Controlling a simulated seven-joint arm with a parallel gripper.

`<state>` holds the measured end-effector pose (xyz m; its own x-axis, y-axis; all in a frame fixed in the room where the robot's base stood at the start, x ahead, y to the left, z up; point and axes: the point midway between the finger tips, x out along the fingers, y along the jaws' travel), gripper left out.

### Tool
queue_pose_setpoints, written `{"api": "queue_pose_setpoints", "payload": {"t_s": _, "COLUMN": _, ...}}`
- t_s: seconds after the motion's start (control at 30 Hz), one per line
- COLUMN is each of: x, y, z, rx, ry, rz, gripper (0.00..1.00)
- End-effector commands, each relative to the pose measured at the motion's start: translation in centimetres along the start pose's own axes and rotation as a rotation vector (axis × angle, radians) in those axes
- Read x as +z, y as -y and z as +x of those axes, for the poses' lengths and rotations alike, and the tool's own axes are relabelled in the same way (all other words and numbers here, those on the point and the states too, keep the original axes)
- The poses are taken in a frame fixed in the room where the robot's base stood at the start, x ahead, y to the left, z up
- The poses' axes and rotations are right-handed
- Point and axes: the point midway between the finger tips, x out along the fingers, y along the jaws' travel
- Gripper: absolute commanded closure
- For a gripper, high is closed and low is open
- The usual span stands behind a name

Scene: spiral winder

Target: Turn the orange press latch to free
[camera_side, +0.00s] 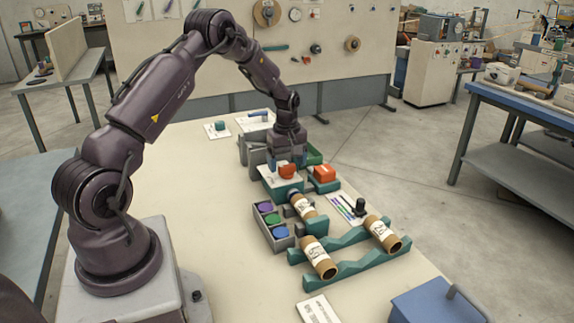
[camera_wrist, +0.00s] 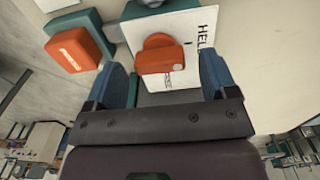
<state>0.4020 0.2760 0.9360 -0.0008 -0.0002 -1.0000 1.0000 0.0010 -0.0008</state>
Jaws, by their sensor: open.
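The orange press latch (camera_wrist: 162,60) is a knob with a flat block-like handle on a white plate (camera_wrist: 205,20) with dark lettering. In the side view the latch (camera_side: 287,170) sits on a teal-based unit below my gripper. My gripper (camera_wrist: 168,75) is open, with one blue finger on each side of the latch in the wrist view. Gaps show between the latch and both fingers, so neither appears to touch it. In the side view my gripper (camera_side: 286,160) points down over the latch, and its fingertips are partly hidden.
A second orange block (camera_side: 324,173) on a teal base stands close to the right. Teal rails (camera_side: 345,271) with cardboard tubes (camera_side: 319,258) lie in front. A grey tray (camera_side: 283,243) holds purple, green and blue round pieces. The table's left part is clear.

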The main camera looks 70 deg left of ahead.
Motion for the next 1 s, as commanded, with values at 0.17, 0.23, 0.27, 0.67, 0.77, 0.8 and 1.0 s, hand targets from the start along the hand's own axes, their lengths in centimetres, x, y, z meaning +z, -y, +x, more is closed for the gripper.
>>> {"api": "queue_pose_setpoints", "payload": {"t_s": 0.17, "x": 0.01, "y": -0.03, "z": 1.11, "rx": 0.001, "ry": 0.0, "rz": 0.0, "gripper": 0.21}}
{"api": "queue_pose_setpoints", "payload": {"t_s": 0.23, "x": 0.01, "y": -0.03, "z": 1.22, "rx": 0.001, "ry": 0.0, "rz": 0.0, "gripper": 0.21}}
{"api": "queue_pose_setpoints", "payload": {"t_s": 0.27, "x": 0.01, "y": -0.03, "z": 1.23, "rx": 0.001, "ry": 0.0, "rz": 0.0, "gripper": 0.21}}
{"api": "queue_pose_setpoints", "payload": {"t_s": 0.67, "x": 0.02, "y": -0.03, "z": 1.17, "rx": 0.001, "ry": 0.0, "rz": 0.001, "gripper": 0.71}}
{"api": "queue_pose_setpoints", "payload": {"t_s": 0.77, "x": 0.02, "y": -0.03, "z": 1.16, "rx": 0.001, "ry": 0.0, "rz": 0.002, "gripper": 0.71}}
{"api": "queue_pose_setpoints", "payload": {"t_s": 0.8, "x": 0.02, "y": -0.03, "z": 1.16, "rx": 0.001, "ry": 0.0, "rz": 0.004, "gripper": 0.71}}
{"api": "queue_pose_setpoints", "payload": {"t_s": 1.0, "x": 0.02, "y": -0.03, "z": 1.14, "rx": 0.001, "ry": 0.0, "rz": 0.044, "gripper": 0.71}}
